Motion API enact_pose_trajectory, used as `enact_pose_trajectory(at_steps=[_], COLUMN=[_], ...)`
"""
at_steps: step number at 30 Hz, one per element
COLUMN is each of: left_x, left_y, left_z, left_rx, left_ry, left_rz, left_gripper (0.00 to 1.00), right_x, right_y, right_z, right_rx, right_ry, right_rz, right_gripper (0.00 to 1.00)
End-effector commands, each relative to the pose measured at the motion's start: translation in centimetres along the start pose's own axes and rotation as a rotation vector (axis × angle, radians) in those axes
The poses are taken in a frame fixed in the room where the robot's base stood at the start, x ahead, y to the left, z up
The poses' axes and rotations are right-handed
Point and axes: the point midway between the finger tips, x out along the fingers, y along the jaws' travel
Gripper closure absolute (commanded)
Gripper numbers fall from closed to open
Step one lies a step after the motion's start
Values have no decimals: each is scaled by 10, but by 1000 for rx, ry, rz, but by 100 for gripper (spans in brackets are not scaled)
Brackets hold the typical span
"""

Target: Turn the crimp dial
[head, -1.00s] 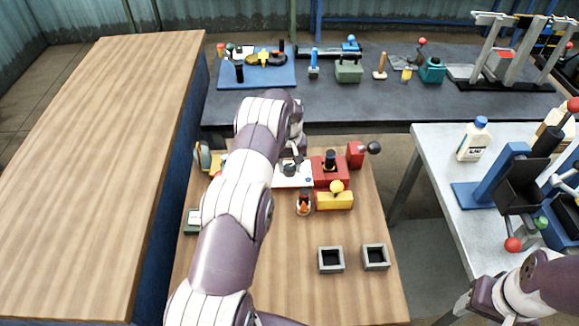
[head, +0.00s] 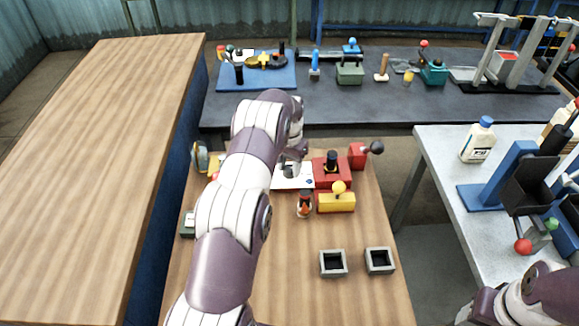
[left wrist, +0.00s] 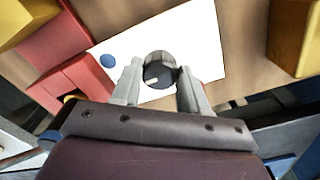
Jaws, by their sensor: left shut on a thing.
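The crimp dial is a dark round knob (left wrist: 158,72) on a white plate (left wrist: 205,35) with a blue dot, in the left wrist view. My left gripper (left wrist: 160,82) has one finger on each side of the knob and is shut on it. In the head view the white plate (head: 300,181) lies beside a red block, and my left gripper (head: 291,168) is over it, partly hidden by my arm. My right arm shows at the lower right of the head view; its fingers are not clearly seen.
A red block (head: 331,177) with a black knob stands right of the plate, and a yellow block (head: 336,203) in front of it. Two grey square trays (head: 333,264) stand nearer. The wooden bench top around the trays is clear.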

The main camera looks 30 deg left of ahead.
Motion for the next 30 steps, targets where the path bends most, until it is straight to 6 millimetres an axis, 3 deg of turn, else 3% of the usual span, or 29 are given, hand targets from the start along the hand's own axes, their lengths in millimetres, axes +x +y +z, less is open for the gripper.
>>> enact_pose_trajectory(at_steps=[15,16,18,26,30], left_x=[-2,-2,-2,-2,-20], left_y=[-1,-1,-1,0,0], left_z=[-1,-1,-1,-1,-1], left_rx=[19,19,18,18,18], left_ry=[5,5,4,2,4], left_rz=[-2,-2,-2,-1,-2], left_gripper=[87,46,31,31,31], right_x=[0,0,0,0,-5], right_y=[0,0,0,0,0], right_z=[0,0,0,0,-1], right_rx=[0,0,0,0,0], right_ry=[0,0,0,0,0], right_rz=[0,0,0,0,0], right_gripper=[43,43,43,43,43])
